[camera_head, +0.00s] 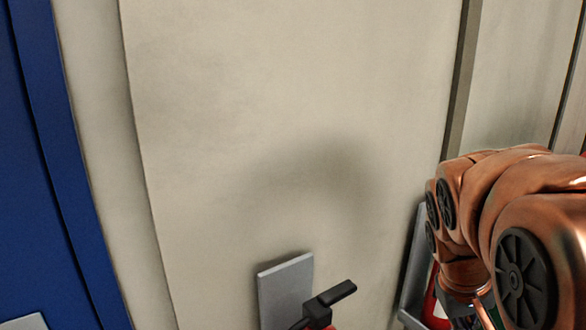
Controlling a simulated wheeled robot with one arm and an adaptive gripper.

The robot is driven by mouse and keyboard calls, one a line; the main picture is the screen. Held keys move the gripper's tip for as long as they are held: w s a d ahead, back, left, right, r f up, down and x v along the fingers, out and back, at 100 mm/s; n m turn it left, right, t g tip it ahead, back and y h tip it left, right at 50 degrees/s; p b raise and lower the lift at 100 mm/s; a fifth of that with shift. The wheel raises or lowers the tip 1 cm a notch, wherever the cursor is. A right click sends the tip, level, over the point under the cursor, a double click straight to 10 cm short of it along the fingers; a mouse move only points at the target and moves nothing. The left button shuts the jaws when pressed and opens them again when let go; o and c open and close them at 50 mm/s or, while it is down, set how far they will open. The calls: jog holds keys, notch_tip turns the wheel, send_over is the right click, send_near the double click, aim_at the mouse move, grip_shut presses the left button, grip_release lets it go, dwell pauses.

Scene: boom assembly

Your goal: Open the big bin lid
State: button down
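No big bin lid can be clearly made out in this view. A large pale beige panel (290,110) fills most of the picture. Low on it is a grey plate (284,288), with a black handle-like part (331,298) beside its right edge and a bit of red below, cut off by the bottom edge. My copper-coloured arm comes in from the right and bends down. My gripper is at most a dark part at the bottom right edge; its fingertips are hidden or out of frame, so I cannot see whether it holds anything.
A blue panel (45,170) stands at the far left, with a grey piece (24,322) at its bottom. A dark vertical strip (461,80) borders the beige panel on the right. A grey frame (413,275) and a red part (433,300) are close beside my arm.

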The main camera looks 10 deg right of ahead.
jog(key=s+a+f+n+y, duration=0.1)
jog(key=s+a+f, duration=0.3)
jog(key=a, duration=0.3)
jog(key=shift+s+a+f+g+y, duration=0.3)
jog(key=shift+a+f+y, duration=0.1)
jog(key=shift+f, duration=0.1)
jog(key=c, duration=1.8)
grip_release()
jog(key=shift+n+g+y, duration=0.5)
jog(key=shift+g+y, duration=0.2)
jog(key=shift+y, duration=0.1)
jog(key=s+a+f, duration=0.1)
jog(key=s+a, duration=0.1)
jog(key=s+a+f, duration=0.2)
jog(key=a, duration=0.1)
jog(key=s+a+f, duration=0.1)
jog(key=s+a, duration=0.1)
jog(key=s, duration=0.1)
jog(key=shift+a+f, duration=0.2)
jog(key=shift+f, duration=0.05)
jog(key=shift+c, duration=0.2)
jog(key=shift+o, duration=0.8)
jog(key=shift+s+a+f, duration=0.1)
jog(key=shift+s+a, duration=0.05)
jog(key=shift+s, duration=0.05)
jog(key=o, duration=0.5)
jog(key=shift+o, duration=0.2)
jog(key=shift+a, duration=0.1)
